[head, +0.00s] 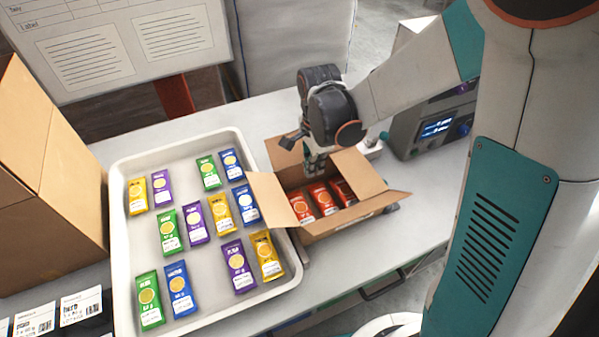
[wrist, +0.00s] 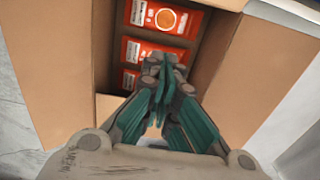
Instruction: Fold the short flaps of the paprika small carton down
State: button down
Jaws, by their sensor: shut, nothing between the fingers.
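The small carton (head: 325,229) stands on the grey table right of the tray, its top open. Several red-orange packets (head: 323,198) stand inside it; they also show in the wrist view (wrist: 158,50). A flap (head: 271,199) spreads out on the left side, and another flap (head: 358,171) stands at the right rear. A narrow front flap (head: 367,210) is folded outward. In the wrist view, large flaps lie left (wrist: 50,65) and right (wrist: 262,70). My gripper (head: 316,170) is shut and empty at the carton's rear edge. The carton's rear flap is partly hidden behind my gripper.
A white tray (head: 122,240) with several coloured packets lies left of the carton. A big brown box (head: 45,180) stands at far left. A grey device with a lit display (head: 436,128) stands behind right. Bare table (head: 400,240) shows right of the carton.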

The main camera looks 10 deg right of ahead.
jog(key=shift+w+d+r, duration=0.1)
jog(key=shift+d+r, duration=0.05)
jog(key=shift+d, duration=0.05)
jog(key=shift+a, duration=0.1)
jog(key=a, duration=0.1)
jog(key=s+a, duration=0.1)
jog(key=a+b, duration=0.1)
jog(key=a, duration=0.1)
jog(key=shift+s+a+f, duration=0.1)
jog(key=shift+s+f, duration=0.15)
jog(key=shift+f, duration=0.1)
dwell(0.4)
jog(key=shift+w+d+f+b, duration=0.2)
jog(key=shift+d+f+b, duration=0.35)
jog(key=shift+d, duration=0.1)
jog(key=shift+w+d+f+b, duration=0.15)
jog(key=shift+d+f+b, duration=0.35)
jog(key=shift+d, duration=0.1)
